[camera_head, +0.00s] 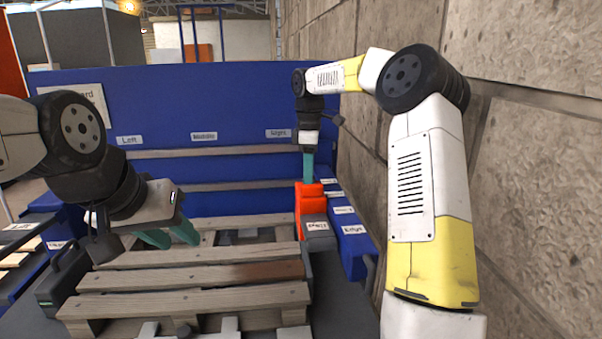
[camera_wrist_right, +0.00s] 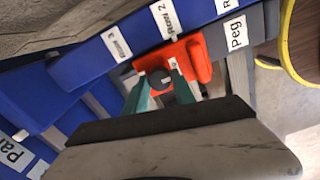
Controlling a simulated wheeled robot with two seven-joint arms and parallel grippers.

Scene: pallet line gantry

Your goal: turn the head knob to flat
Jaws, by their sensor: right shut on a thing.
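The orange-red head (camera_head: 308,198) stands at the right side of the pallet, next to the blue labelled blocks. In the right wrist view the head (camera_wrist_right: 196,60) carries a small dark knob (camera_wrist_right: 160,77). My right gripper (camera_head: 308,172) reaches down onto the head from above. In the right wrist view its teal fingers (camera_wrist_right: 161,90) are shut on the knob, one on each side. The knob is hidden in the head view, and I cannot read its setting. My left gripper (camera_head: 168,238) hangs over the left part of the pallet, fingers apart and empty.
A wooden slatted pallet (camera_head: 190,277) lies in front of me. Behind it stands a blue panel (camera_head: 230,100) labelled Left, Middle and Right. A grey labelled block (camera_head: 316,231) sits before the head, a blue Edge block (camera_head: 352,243) beside it. A stone wall (camera_head: 530,200) closes the right side.

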